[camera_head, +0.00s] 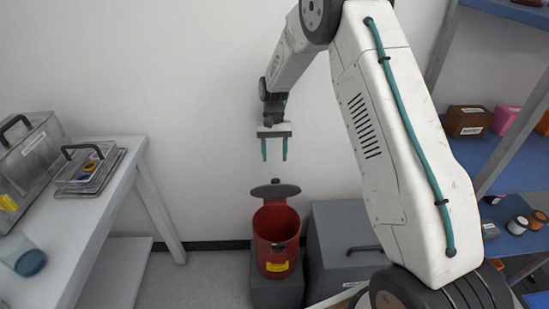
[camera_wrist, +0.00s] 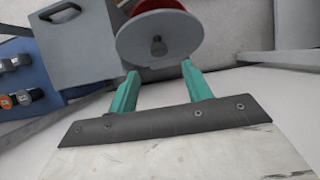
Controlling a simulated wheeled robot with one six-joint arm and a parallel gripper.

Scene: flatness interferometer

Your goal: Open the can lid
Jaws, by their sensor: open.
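A red can (camera_head: 276,236) with a yellow label stands on a dark grey block against the wall. Its round grey lid (camera_head: 275,191) is raised above the can's mouth, tilted back, and the inside of the can shows. In the wrist view the lid (camera_wrist: 160,42) faces me with a small dark knob at its middle, and a strip of the red can (camera_wrist: 158,6) shows behind it. My gripper (camera_head: 274,156) has two green fingers spread apart and empty. It hangs above the lid, clear of it. In the wrist view the fingertips (camera_wrist: 160,70) lie just below the lid's edge.
A grey box (camera_head: 340,235) with a handle stands right of the can. A white table (camera_head: 75,235) at left holds clear-sided cases and a blue-bottomed cup. A blue shelf (camera_head: 510,245) at right holds small boxes and rolls. Open air surrounds my gripper.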

